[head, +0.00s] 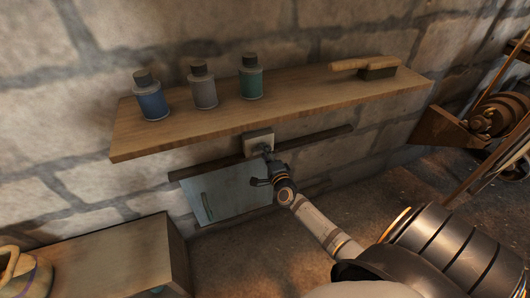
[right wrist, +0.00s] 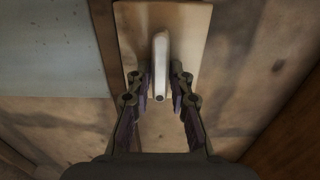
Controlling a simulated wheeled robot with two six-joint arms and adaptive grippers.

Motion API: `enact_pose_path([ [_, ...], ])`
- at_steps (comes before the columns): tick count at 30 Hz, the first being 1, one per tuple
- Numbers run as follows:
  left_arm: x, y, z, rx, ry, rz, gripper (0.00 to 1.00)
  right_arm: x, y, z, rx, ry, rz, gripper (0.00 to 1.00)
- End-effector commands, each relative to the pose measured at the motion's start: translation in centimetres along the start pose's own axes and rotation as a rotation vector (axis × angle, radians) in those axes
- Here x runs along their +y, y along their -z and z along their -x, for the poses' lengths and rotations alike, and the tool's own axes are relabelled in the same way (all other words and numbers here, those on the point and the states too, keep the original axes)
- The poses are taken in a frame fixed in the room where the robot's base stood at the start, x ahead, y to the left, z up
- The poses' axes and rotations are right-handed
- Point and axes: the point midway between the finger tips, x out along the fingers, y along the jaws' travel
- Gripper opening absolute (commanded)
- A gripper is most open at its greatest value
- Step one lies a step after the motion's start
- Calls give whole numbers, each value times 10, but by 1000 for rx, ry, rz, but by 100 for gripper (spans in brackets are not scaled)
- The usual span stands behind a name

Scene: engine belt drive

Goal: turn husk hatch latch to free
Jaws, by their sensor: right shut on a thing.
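The latch plate (head: 257,138) is a small cream block above the hatch's right end. In the right wrist view the latch lever (right wrist: 161,58) is a pale narrow bar lying lengthwise along the plate (right wrist: 190,30). My right gripper (head: 267,157) is at the latch, its fingers on either side of the lever's near end and shut on it. The gripper partly hides the latch in the head view. My left gripper is not in view.
The shelf (head: 290,92) overhangs the latch closely and carries a blue bottle (head: 152,102), a grey bottle (head: 203,90), a green bottle (head: 251,82) and a brush (head: 377,70). Dark rails (head: 320,138) frame the hatch. A wooden box (head: 100,262) stands at lower left.

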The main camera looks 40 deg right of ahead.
Motion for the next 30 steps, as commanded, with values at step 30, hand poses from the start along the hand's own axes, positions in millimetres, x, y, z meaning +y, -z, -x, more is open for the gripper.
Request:
enact_pose_path([
  [30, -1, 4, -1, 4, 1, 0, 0, 2, 0, 110, 0, -4, 1, 39],
])
